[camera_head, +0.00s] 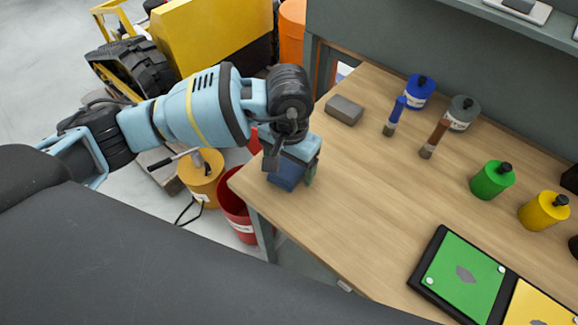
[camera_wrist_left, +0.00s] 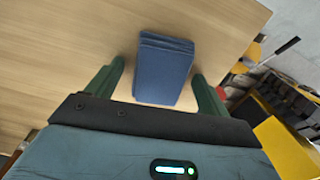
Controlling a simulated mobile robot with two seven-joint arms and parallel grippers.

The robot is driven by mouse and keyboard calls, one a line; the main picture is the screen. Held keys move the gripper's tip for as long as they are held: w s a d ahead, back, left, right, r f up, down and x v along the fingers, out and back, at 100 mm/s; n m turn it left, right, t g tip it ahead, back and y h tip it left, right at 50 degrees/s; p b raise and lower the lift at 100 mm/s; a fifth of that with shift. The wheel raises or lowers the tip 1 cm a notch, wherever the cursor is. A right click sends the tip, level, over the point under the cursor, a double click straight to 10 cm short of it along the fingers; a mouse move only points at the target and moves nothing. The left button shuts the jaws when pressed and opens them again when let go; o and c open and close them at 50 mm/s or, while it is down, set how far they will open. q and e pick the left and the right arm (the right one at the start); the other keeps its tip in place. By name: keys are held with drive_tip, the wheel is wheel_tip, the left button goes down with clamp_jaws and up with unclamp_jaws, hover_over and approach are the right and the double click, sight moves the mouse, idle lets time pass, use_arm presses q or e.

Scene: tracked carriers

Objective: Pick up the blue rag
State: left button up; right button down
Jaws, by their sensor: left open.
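The blue rag (camera_head: 286,176) is a folded block of cloth at the left corner of the wooden table, partly hidden under my left gripper (camera_head: 296,176) in the head view. In the left wrist view the rag (camera_wrist_left: 164,70) lies on the table between the two green fingers of my left gripper (camera_wrist_left: 158,78). The fingers are open, one on each side of the rag, with a gap showing on both sides. My right gripper is not in view.
The wooden table (camera_head: 370,205) also holds a grey block (camera_head: 344,110), two brushes, blue, grey, green (camera_head: 492,180) and yellow (camera_head: 544,211) cans, and a black tray with green and yellow panels. A red bin (camera_head: 237,217) stands on the floor beside the table.

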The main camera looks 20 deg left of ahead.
sight(289, 167)
use_arm(q)
drive_tip(key=shift+c, duration=0.3)
drive_tip(key=c, duration=1)
drive_tip(key=shift+r, duration=0.2)
drive_tip(key=shift+r, duration=0.55)
drive_tip(key=shift+s+r+b, duration=0.2)
drive_tip(key=shift+r+b, duration=0.1)
drive_tip(key=shift+r, duration=0.8)
drive_tip(key=s+d+r+b, duration=0.1)
drive_tip(key=s, duration=1.4)
drive_tip(key=shift+s+d+r, duration=0.2)
drive_tip(key=shift+s+d, duration=0.05)
drive_tip(key=shift+d, duration=0.05)
